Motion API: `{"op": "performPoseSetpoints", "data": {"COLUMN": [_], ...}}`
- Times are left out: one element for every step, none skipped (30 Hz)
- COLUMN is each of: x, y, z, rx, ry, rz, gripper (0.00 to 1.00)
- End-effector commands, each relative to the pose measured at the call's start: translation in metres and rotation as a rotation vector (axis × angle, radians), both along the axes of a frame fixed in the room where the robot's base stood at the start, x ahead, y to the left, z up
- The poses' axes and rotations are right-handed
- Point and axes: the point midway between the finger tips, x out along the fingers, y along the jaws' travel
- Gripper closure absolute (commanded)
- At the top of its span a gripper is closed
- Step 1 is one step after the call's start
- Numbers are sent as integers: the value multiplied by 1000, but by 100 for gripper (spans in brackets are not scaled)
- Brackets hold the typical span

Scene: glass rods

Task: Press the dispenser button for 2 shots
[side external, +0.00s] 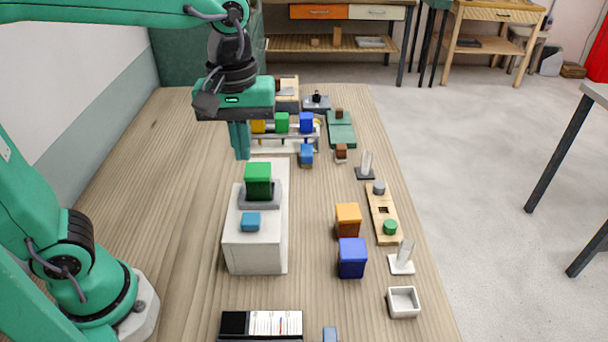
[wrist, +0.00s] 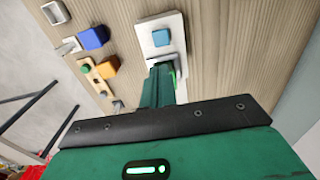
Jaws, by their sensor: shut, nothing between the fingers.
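The white dispenser box (side external: 255,253) stands on the wooden table. A blue button (side external: 250,221) sits on its near top. A green block (side external: 258,181) rests in a grey holder on the same box, behind the button. My gripper (side external: 240,156) is shut and empty, pointing down. It appears above the far end of the box, apart from the button. In the wrist view the button (wrist: 161,37) shows on the white box (wrist: 146,29), beyond the tips of my gripper (wrist: 163,70). My fingers hide most of the green block there.
An orange block (side external: 347,219) and a dark blue block (side external: 351,258) stand right of the box. A wooden peg board (side external: 387,229) and a small white tray (side external: 403,302) lie near the right edge. A rack with coloured blocks (side external: 282,122) stands behind. The table's left side is clear.

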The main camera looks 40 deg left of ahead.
Motion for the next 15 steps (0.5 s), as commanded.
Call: {"op": "performPoseSetpoints", "data": {"x": [0, 0, -1, 0, 0, -1, -1, -1, -1, -1, -1, -1, -1, -1, -1], "y": [0, 0, 0, 0, 0, 0, 0, 0, 0, 0, 0, 0, 0, 0, 0], "z": [-3, -6, -9, -12, -15, -19, -23, -27, -32, -37, -41, -47, -52, -57, -63], "rx": [1, 1, 1, 1, 1, 1, 1, 1, 1, 1, 1, 2, 2, 1, 1], "ry": [2, 2, 4, 4, 3, 4, 4, 4, 4, 4, 6, 5, 6, 4, 6], "rz": [0, 0, 0, 0, 0, 0, 0, 0, 0, 0, 0, 0, 0, 0, 0], "gripper": [100, 100, 100, 100, 100, 100, 100, 100, 100, 100, 100, 100, 100, 100, 100]}}
